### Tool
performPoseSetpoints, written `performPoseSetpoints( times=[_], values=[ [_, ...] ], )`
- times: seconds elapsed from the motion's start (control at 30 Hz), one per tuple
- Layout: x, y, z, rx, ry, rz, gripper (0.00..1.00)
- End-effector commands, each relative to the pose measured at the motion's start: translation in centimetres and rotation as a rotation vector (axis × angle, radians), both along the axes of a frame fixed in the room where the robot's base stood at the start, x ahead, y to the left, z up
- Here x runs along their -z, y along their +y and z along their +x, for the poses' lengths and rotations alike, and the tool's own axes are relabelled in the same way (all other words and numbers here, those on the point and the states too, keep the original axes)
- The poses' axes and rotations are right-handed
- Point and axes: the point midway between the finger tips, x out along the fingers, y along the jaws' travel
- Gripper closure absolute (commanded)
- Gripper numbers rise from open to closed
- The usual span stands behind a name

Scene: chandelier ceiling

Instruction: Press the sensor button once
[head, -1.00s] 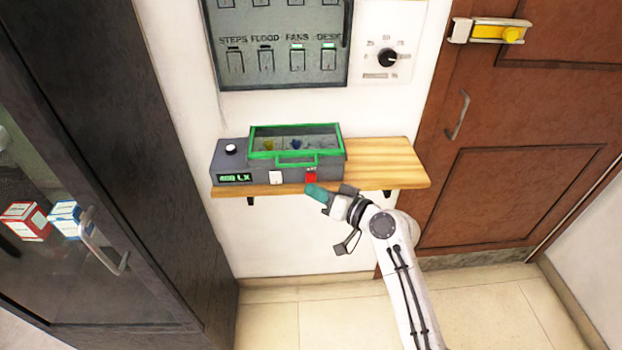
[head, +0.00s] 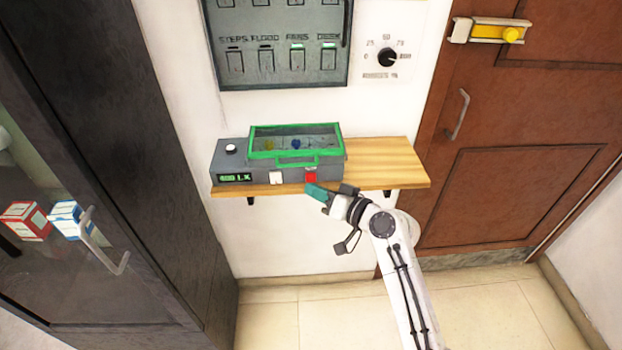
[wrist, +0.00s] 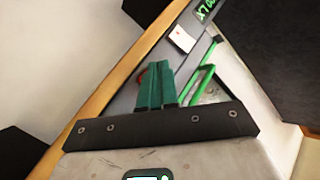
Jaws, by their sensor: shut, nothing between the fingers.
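A grey sensor box (head: 228,165) with a green "LX" display (head: 235,178) sits on a wooden shelf. Its front has a white button (head: 276,177) and a red button (head: 311,176); I cannot read which one is the sensor button. A round white dome (head: 231,148) is on top at the left. My gripper (head: 314,191), with teal fingers, is shut and empty just in front of the red button. In the wrist view the shut fingers (wrist: 156,84) largely hide a red part (wrist: 141,76); contact cannot be told. The white button (wrist: 182,39) shows beyond them.
The shelf's right part (head: 390,163) is bare. A switch panel (head: 280,65) and a dial (head: 387,58) are on the wall above. A dark cabinet (head: 125,160) stands left, a brown door (head: 530,130) right.

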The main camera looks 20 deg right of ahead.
Motion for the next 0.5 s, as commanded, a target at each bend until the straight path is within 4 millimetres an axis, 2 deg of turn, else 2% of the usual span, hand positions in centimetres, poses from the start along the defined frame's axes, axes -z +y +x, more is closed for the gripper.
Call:
performPoseSetpoints(
  times=[0.5],
  values=[
    [-0.02,-0.23,0.7,0.0,0.0,0.0,1.0]
  ],
)
